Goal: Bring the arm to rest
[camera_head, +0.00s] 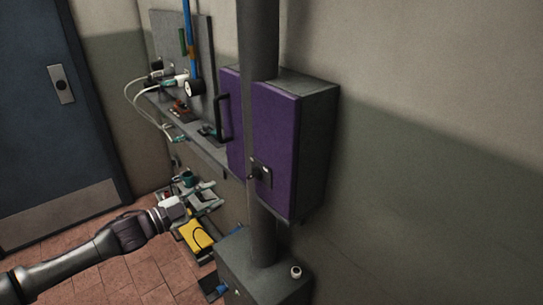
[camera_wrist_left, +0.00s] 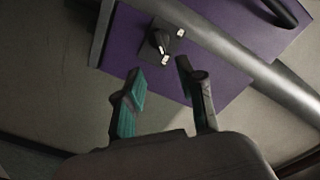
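My left arm comes in from the left in the head view, low beside the wall. Its gripper (camera_head: 200,190) is out in front of the lower wall, below the shelf and left of the purple cabinet (camera_head: 276,140). In the left wrist view the two teal-padded fingers (camera_wrist_left: 160,82) stand apart with nothing between them. The purple cabinet face (camera_wrist_left: 215,85) with its dark knob (camera_wrist_left: 160,42) lies beyond the fingertips, and no contact shows. My right gripper is in neither view.
A grey vertical pole (camera_head: 258,40) runs by the cabinet; it also crosses the left wrist view (camera_wrist_left: 245,62). A shelf (camera_head: 215,152) with cables and tools is on the wall. A yellow item (camera_head: 195,235) lies low near the gripper. A blue door (camera_head: 50,130) stands left. Tiled floor shows open at lower left.

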